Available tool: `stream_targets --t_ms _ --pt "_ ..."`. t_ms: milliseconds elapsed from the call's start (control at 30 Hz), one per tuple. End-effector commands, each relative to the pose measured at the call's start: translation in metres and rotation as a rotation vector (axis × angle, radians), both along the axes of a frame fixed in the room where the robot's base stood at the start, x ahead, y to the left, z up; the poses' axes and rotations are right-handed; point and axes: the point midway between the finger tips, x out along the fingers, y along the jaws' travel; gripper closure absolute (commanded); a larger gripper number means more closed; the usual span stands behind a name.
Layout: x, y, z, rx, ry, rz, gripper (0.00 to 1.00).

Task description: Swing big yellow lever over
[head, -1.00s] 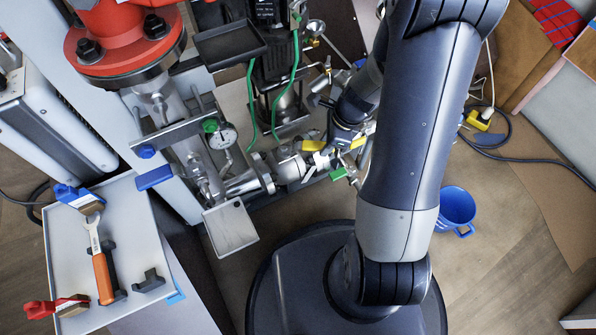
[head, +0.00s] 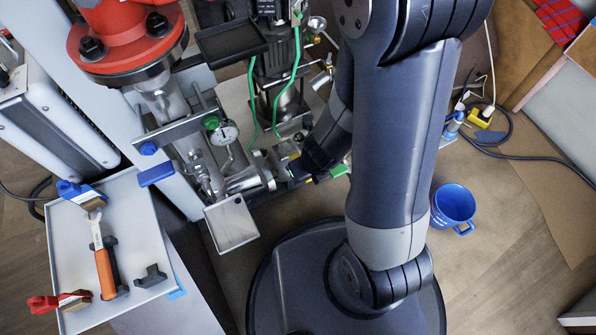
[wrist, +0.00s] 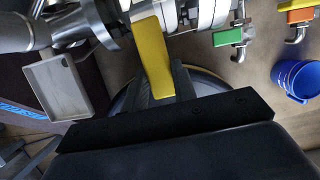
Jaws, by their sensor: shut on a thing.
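The big yellow lever (wrist: 152,50) runs lengthwise in the wrist view, from the pipework at the top down to my gripper. My gripper (wrist: 161,86) is shut on its near end, with a dark finger on each side. In the head view my gripper (head: 298,172) is at the pipe run, and my wrist hides most of the lever. A smaller green lever (wrist: 228,37) is on the pipe to the right of the yellow one, and an orange lever (wrist: 299,14) is farther right.
A small grey tray (head: 231,224) is close left of the gripper. A pressure gauge (head: 224,133) and green hoses (head: 252,100) are above it. A tool tray (head: 140,225) is at left.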

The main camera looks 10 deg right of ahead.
Motion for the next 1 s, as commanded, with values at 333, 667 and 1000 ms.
stream_targets --t_ms 333,667,1000 --pt "-0.001 0.003 0.0 0.001 -0.001 -0.028 0.52" --pt "0.0 0.003 0.008 0.0 -0.001 -0.026 0.52" --pt "0.0 0.003 0.043 0.001 -0.001 -0.026 0.52"
